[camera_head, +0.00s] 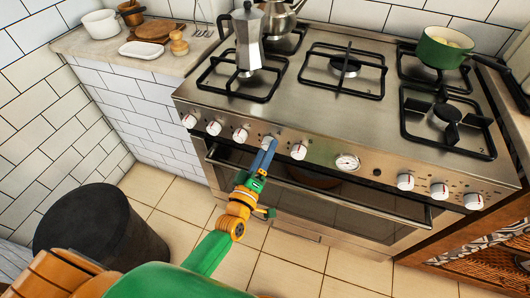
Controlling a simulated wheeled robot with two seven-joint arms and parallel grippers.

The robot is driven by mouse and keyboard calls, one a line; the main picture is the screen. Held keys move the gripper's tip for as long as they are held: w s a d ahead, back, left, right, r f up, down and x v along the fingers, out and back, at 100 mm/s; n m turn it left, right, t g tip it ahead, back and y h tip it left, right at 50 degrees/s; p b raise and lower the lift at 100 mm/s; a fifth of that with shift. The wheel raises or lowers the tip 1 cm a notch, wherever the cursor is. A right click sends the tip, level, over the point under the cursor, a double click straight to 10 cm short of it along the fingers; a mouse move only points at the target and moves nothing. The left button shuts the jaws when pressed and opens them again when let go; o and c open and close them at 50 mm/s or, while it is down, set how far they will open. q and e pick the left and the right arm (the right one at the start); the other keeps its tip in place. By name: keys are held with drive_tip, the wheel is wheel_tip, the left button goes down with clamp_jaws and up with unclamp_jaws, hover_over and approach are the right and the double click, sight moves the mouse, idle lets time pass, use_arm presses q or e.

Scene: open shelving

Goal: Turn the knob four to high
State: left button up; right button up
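The stove (310,115) has a row of white knobs along its front panel. The fourth knob from the left (267,141) shows just above the tips of my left gripper (268,147). The blue fingers of my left gripper reach up to this knob and cover its lower part. The fingers look close together, and I cannot tell whether they touch or grip the knob. The setting of the knob is too small to read. The third knob (240,135) and the fifth knob (298,151) stand on either side. My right gripper is not in view.
A moka pot (248,40), a kettle (279,17) and a green pan (440,52) stand on the burners. A round dial (347,162) sits right of the fifth knob, with more knobs beyond. The oven door handle (320,188) runs below. A dark bin (98,232) stands on the floor.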

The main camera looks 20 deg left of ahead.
use_arm(q)
drive_tip(key=shift+s, duration=0.1)
drive_tip(key=s, duration=0.7)
drive_tip(key=shift+a+f, duration=0.2)
drive_tip(key=s+f+m+g+p, duration=0.35)
drive_tip(key=s+f+g, duration=0.2)
drive_tip(key=f, duration=0.45)
drive_tip(key=s+f+m+g+p, duration=0.2)
drive_tip(key=s+f+m+g, duration=0.4)
drive_tip(key=f, duration=0.4)
drive_tip(key=s+a+f+m+g+p, duration=0.1)
drive_tip(key=s+a+f+m+g, duration=0.1)
drive_tip(key=s, duration=0.8)
drive_tip(key=s+a+f+m+g+y, duration=0.1)
drive_tip(key=s+f+g, duration=0.3)
drive_tip(key=s, duration=0.5)
drive_tip(key=shift+s+a+f+m+p, duration=0.35)
drive_tip(key=shift+a+m, duration=0.3)
drive_tip(key=shift+a, duration=0.25)
